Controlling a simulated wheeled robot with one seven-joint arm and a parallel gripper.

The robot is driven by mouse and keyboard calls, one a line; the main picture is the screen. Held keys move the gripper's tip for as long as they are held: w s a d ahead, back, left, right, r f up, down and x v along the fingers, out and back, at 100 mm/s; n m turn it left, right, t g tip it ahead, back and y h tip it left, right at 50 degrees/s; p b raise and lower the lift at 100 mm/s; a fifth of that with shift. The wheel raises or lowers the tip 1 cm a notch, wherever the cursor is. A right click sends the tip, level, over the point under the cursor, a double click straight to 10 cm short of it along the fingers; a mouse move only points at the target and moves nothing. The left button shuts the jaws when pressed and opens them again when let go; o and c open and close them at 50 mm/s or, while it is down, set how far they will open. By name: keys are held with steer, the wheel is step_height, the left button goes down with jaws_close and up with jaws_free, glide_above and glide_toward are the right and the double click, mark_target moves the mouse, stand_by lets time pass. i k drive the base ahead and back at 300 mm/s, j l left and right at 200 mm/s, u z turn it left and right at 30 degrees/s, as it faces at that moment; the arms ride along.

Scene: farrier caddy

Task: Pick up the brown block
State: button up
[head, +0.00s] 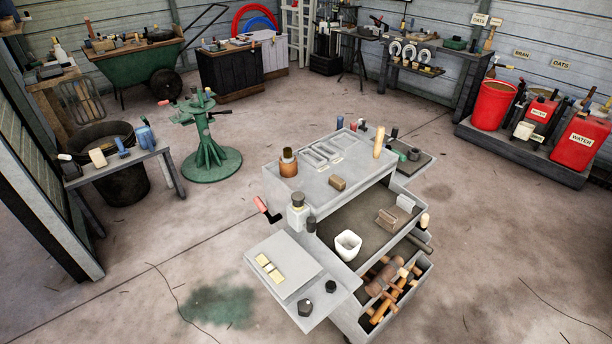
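A small brown block (338,183) lies on the grey top of the farrier caddy (318,191), near the front edge of that top. A second brownish, blocky piece (386,219) sits lower, on the caddy's dark middle shelf, beside a light grey block (405,203). My gripper is not in view, and nothing is seen touching either brown piece.
On the caddy top, a brown jar (288,163) stands left and a tan upright cylinder (379,142) right. A white cup (347,245) stands on the shelf. Hammers (384,279) fill the lower drawer. A green stand (208,140) is behind left. Floor to the right is open.

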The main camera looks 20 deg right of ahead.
mark_target(335, 181)
steer(key=i+j+u, duration=0.1)
steer(key=i, duration=0.75)
steer(key=i+z, duration=0.15)
steer(key=z, duration=0.2)
steer(key=i+z, duration=0.15)
steer(key=z, duration=0.2)
steer(key=i+z, duration=0.15)
steer(key=z, duration=0.15)
steer(key=j, duration=0.05)
